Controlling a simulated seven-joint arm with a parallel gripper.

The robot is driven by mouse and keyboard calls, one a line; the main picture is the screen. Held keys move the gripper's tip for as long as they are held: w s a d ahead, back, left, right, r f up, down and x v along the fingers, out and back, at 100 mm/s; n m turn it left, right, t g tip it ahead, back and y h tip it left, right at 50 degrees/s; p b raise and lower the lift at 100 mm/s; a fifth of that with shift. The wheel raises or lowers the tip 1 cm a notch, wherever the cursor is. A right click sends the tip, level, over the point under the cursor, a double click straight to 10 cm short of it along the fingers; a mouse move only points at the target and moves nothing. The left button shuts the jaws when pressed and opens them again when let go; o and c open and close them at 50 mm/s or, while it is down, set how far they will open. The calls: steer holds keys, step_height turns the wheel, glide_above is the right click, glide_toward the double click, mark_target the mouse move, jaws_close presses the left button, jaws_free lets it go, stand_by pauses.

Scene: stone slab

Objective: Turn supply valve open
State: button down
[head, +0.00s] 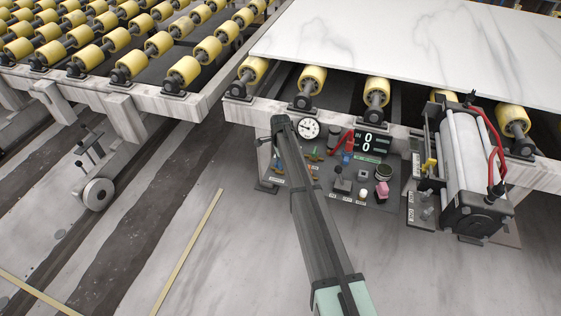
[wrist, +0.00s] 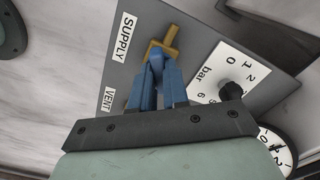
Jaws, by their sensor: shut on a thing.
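In the wrist view the supply valve (wrist: 172,40) is a small brass-coloured handle on a grey panel (wrist: 185,14), beside a white SUPPLY label (wrist: 125,37). My gripper (wrist: 157,64) has blue fingers, shut on the valve handle. The fingers cover the handle's lower part, and the valve body is hard to make out. In the head view my arm hides the gripper and the supply valve.
Right of the fingers are a bar dial with a black knob (wrist: 232,91) and a round gauge (wrist: 276,146).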

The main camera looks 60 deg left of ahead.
steer(key=m, duration=0.6)
steer(key=shift+m, duration=0.4)
stand_by(0.4)
steer(key=c, duration=1.1)
jaws_free()
steer(key=shift+r, duration=0.1)
step_height(320, 180, up, 14)
steer(key=shift+f, duration=0.15)
